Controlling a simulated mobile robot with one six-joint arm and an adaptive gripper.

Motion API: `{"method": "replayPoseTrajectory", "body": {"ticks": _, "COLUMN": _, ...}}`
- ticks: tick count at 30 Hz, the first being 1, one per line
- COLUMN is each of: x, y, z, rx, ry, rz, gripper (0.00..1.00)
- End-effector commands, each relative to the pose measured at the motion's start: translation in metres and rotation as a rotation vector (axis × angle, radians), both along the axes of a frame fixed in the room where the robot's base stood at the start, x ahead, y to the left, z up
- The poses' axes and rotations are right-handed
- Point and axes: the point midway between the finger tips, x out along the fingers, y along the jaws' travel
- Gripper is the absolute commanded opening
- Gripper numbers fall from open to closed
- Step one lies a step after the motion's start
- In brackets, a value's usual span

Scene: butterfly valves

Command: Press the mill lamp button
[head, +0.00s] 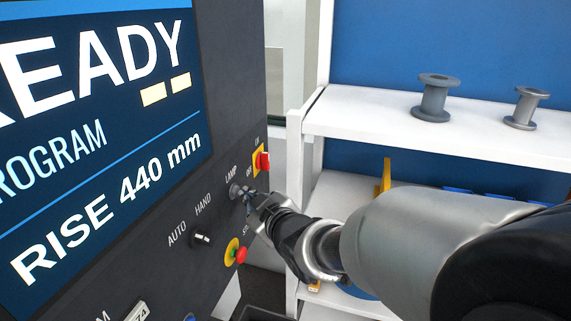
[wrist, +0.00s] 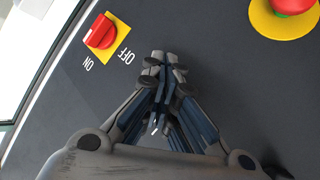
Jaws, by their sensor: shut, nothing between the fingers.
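The lamp button (head: 235,190) is a small round grey knob under the label LAMP on the dark control panel (head: 235,110), right of the screen. My gripper (head: 249,196) points at it, with its fingertips right at the button in the head view. I cannot tell whether they touch it. In the wrist view my gripper's fingers (wrist: 164,62) are closed together with nothing between them, close to the panel face. The button is not visible there, hidden by the fingers.
A red ON/OFF switch (head: 263,160) on a yellow plate sits above right of the button. A red stop button (head: 240,255) on yellow is below, and an AUTO/HAND selector (head: 202,238) lower left. A white shelf (head: 380,125) with grey spools stands at right.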

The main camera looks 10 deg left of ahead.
Motion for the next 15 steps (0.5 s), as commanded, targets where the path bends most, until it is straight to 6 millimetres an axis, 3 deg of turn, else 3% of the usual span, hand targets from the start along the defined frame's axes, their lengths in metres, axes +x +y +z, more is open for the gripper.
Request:
{"method": "replayPoseTrajectory", "body": {"ticks": 9, "x": 0.000, "y": -0.003, "z": 0.000, "rx": 0.000, "ry": 0.001, "rz": -0.002, "gripper": 0.00}}
{"method": "replayPoseTrajectory", "body": {"ticks": 15, "x": -0.001, "y": -0.022, "z": 0.000, "rx": 0.000, "ry": 0.000, "rz": -0.004, "gripper": 0.00}}
